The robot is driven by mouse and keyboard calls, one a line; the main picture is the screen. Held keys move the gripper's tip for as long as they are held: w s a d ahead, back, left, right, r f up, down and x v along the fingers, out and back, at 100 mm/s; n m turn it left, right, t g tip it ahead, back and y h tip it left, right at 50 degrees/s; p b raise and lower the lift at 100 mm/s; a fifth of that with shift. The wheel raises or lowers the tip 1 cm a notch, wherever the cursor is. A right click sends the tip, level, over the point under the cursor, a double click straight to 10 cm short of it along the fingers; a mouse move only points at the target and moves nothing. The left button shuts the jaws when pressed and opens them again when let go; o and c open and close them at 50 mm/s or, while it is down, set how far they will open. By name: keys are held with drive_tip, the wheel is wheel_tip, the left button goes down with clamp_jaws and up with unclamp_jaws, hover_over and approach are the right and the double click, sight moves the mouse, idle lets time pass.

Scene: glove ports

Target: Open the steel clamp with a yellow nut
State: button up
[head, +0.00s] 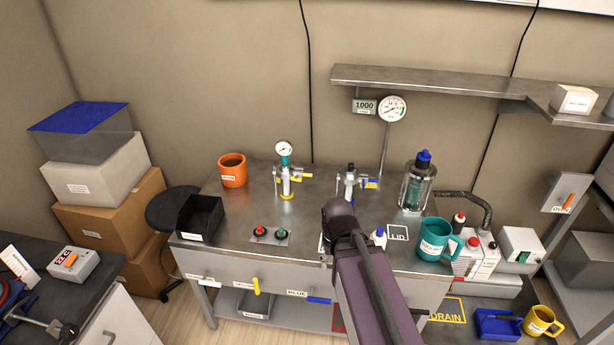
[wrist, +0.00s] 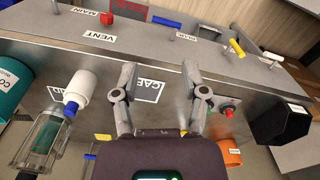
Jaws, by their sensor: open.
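Two steel clamp assemblies stand toward the back of the bench in the head view. The left clamp (head: 285,180) sits under a teal fitting with a round gauge and has yellow parts at its side and base. The right clamp (head: 350,184) has a dark top and a small yellow part at its right. I cannot tell which yellow part is a nut. My gripper (wrist: 158,70) is open and empty in the wrist view, its fingers apart over the bench front. In the head view my arm hides the fingers. Only small yellow bits show beyond the gripper in the wrist view.
An orange mug (head: 232,172), a black bin (head: 200,216) and red and green buttons stand left on the bench (head: 323,187). A glass vessel (head: 416,186), a teal mug (head: 435,240) and a white bottle (wrist: 77,90) stand right. Coloured valve handles line the front.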

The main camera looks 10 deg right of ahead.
drive_tip(key=shift+w+f, duration=0.1)
drive_tip(key=shift+w, duration=0.05)
drive_tip(key=w+d+f+t+h+b, duration=0.2)
drive_tip(key=w+d+f+h+b, duration=0.25)
drive_tip(key=w+d+b, duration=0.2)
drive_tip(key=n+t+h+b, duration=0.3)
drive_tip(key=n+t+b, duration=1.25)
drive_tip(key=b, duration=0.75)
approach(308, 175)
drive_tip(key=s+f+m+t, duration=0.2)
drive_tip(key=s, duration=0.1)
drive_tip(key=shift+a+f+n+g+y, duration=0.2)
drive_tip(key=shift+a+n+g+y, duration=0.05)
drive_tip(key=shift+a, duration=0.15)
drive_tip(key=shift+w, duration=0.1)
drive_tip(key=p+x, duration=0.3)
drive_tip(key=x, duration=1)
drive_tip(key=shift+w+d+r, duration=0.1)
drive_tip(key=shift+w, duration=0.15)
